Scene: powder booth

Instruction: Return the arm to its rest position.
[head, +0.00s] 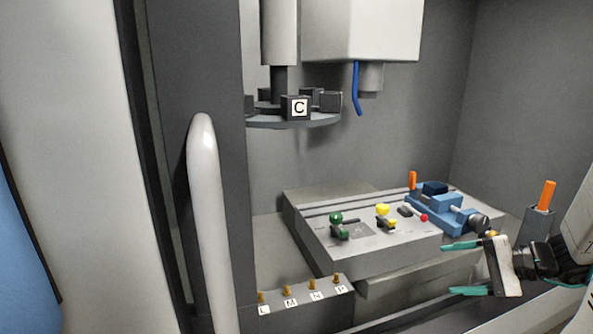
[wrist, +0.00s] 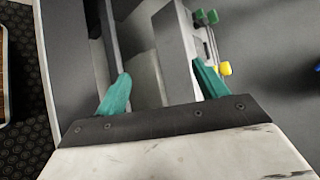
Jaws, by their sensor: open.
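My gripper (head: 462,268) is at the lower right of the head view, in front of the grey machine table. Its two teal fingers are spread apart with nothing between them. In the wrist view my gripper (wrist: 158,90) also shows open, with a dark edge and a grey surface beyond the fingers. My arm enters from the right edge of the head view.
The machine table (head: 400,258) carries a green knob (head: 336,218), a yellow knob (head: 383,210) and a blue vise (head: 447,205). An orange-topped post (head: 546,195) stands near my arm. A tool carousel (head: 298,120) hangs above. A pale handle (head: 207,220) stands left. Labelled pegs (head: 312,282) line the front.

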